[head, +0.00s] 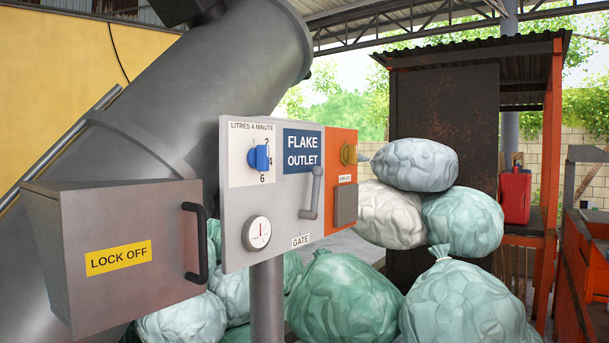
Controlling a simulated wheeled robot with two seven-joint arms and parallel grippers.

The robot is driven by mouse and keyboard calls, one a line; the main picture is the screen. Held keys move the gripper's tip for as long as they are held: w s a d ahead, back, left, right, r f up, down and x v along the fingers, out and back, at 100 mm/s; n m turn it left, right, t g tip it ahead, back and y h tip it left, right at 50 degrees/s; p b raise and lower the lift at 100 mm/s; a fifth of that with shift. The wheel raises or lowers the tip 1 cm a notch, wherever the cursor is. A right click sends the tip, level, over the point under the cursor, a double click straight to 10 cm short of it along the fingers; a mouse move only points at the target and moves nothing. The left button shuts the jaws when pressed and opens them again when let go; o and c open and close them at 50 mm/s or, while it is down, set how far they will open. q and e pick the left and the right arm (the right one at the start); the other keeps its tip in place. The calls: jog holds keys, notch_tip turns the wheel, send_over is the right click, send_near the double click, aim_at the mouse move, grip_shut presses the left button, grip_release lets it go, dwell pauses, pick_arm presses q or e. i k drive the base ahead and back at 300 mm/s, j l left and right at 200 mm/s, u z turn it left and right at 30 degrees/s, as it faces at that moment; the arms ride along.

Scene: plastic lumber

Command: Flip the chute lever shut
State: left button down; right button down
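A grey lever (313,193) is on the front of the control panel (235,222), above a small label reading GATE (301,241). The lever stands nearly upright, leaning slightly right at the top. I cannot tell from its pose whether the gate is open or shut. A blue sign (303,152) beside the lever reads FLAKE OUTLET. A large grey chute (215,75) slopes down from upper right to lower left behind the panel. Neither of my grippers is in view.
A grey LOCK OFF box (150,225) with a black handle (197,243) stands at left. Several stuffed bags (345,300) lie behind. A red can (516,203) stands right.

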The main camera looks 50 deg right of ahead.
aim_at(311, 214)
jog(key=l, duration=1.05)
jog(key=k+l, duration=0.1)
jog(key=l, duration=0.95)
